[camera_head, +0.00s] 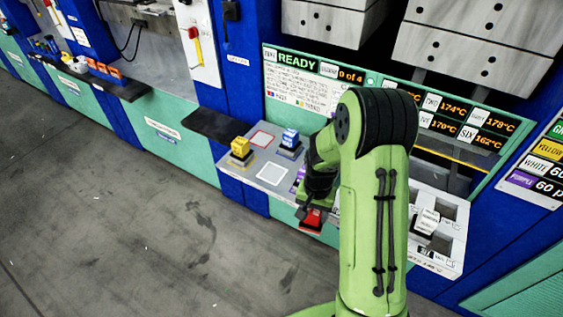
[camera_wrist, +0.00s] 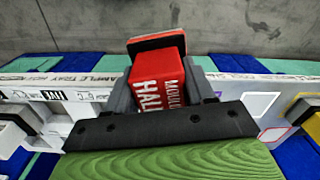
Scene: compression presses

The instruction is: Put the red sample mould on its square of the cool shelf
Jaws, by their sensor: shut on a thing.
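The red sample mould (camera_head: 312,222) is in my gripper (camera_head: 310,205), held out past the front edge of the panel. In the wrist view the red mould (camera_wrist: 158,82), with white lettering, sits between the two dark fingers (camera_wrist: 160,95). The cool shelf (camera_head: 247,171) is the grey panel left of my arm. Its red-outlined square (camera_head: 262,138) is bare, at the back between the yellow mould (camera_head: 240,148) and the blue mould (camera_head: 290,140).
A white-outlined square (camera_head: 270,174) on the shelf is bare, and a purple one (camera_head: 298,180) partly shows beside my gripper. A white mould (camera_head: 428,220) stands in the sample tray (camera_head: 449,251) at right. A dark ledge (camera_head: 214,125) juts out left of the shelf.

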